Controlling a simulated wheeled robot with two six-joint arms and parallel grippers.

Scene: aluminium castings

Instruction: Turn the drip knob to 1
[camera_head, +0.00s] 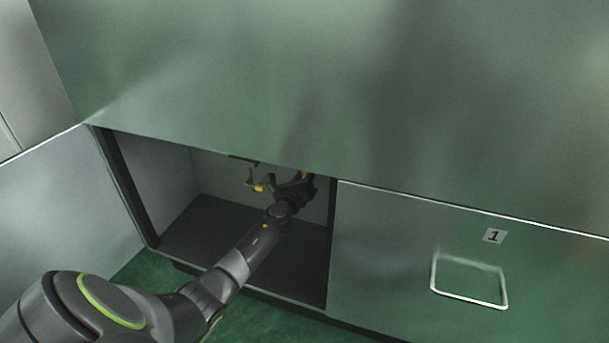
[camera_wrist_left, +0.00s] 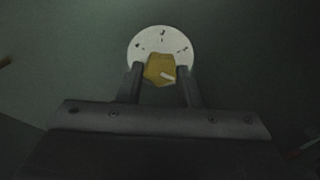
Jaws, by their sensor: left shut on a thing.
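My left arm reaches into an open cabinet (camera_head: 205,222) under the counter. In the left wrist view, my left gripper (camera_wrist_left: 160,72) is shut on a yellow faceted knob (camera_wrist_left: 158,66), with one dark finger on each side. A round white dial plate (camera_wrist_left: 161,40) sits behind the knob and carries several small dark marks, too small to read. A short white pointer line on the knob slants, its right end lower. In the head view, my left gripper (camera_head: 290,184) is at the cabinet's back wall, beside small yellow parts; the dial is hidden. My right gripper is out of view.
A yellow-tipped fitting (camera_head: 258,188) hangs left of the gripper. The cabinet's right frame edge and a closed door (camera_head: 390,250) with a wire handle and a "1" label (camera_head: 494,236) lie to the right. The open door (camera_head: 65,200) stands left.

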